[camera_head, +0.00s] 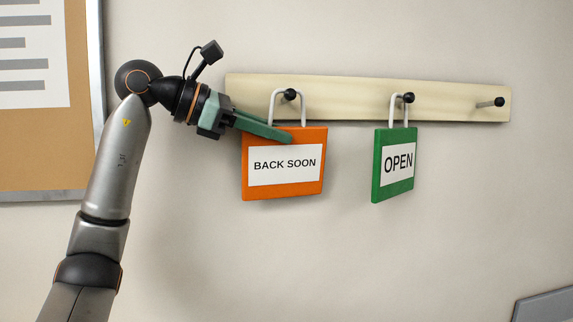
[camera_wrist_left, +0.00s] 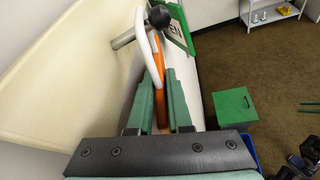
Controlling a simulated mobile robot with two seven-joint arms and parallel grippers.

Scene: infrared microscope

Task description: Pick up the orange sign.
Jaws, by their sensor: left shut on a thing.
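The orange sign (camera_head: 312,187) reads "BACK SOON" and hangs by its white loop handle from the left peg (camera_head: 290,94) of the wall rack. My left gripper (camera_head: 288,137) comes in from the left and is shut on the upper part of the orange sign. In the left wrist view the two green fingers (camera_wrist_left: 161,95) lie on either side of the sign's orange edge (camera_wrist_left: 158,70). The white loop (camera_wrist_left: 141,45) is still around the peg there. My right gripper is in neither view.
A green "OPEN" sign (camera_head: 394,182) hangs from the middle peg of the pale wooden rack (camera_head: 350,92). The right peg (camera_head: 500,102) is bare. A cork board (camera_head: 42,150) is at the left. The wall below the signs is clear.

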